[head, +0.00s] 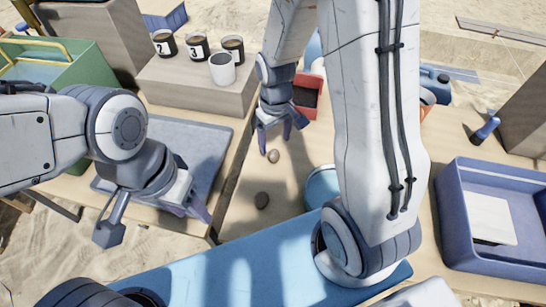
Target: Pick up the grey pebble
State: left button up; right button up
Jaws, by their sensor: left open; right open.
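Two small pebbles lie on the tan table in the middle of the head view. The darker, grey pebble (262,200) is nearer to me. A browner pebble (273,156) lies farther back, just in front of the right gripper's fingertips. My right gripper (275,137) is open and points down, with nothing seen between its fingers; I cannot tell whether it touches the table.
A grey mat (208,140) lies at left. Several dark jars and a pale cup (222,69) stand on a block (170,85). A red tray (308,97) is behind the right gripper. A blue round container (322,185) is partly hidden by my arm. A blue bin (455,205) stands right.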

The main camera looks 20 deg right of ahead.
aim_at(273, 154)
jog(key=f, duration=0.2)
jog(key=f+b, duration=0.1)
jog(key=f, duration=0.2)
jog(key=shift+w+a+f, duration=0.15)
jog(key=shift+a+f, duration=0.05)
jog(key=shift+f, duration=0.15)
jog(key=shift+c, duration=0.4)
grip_shut()
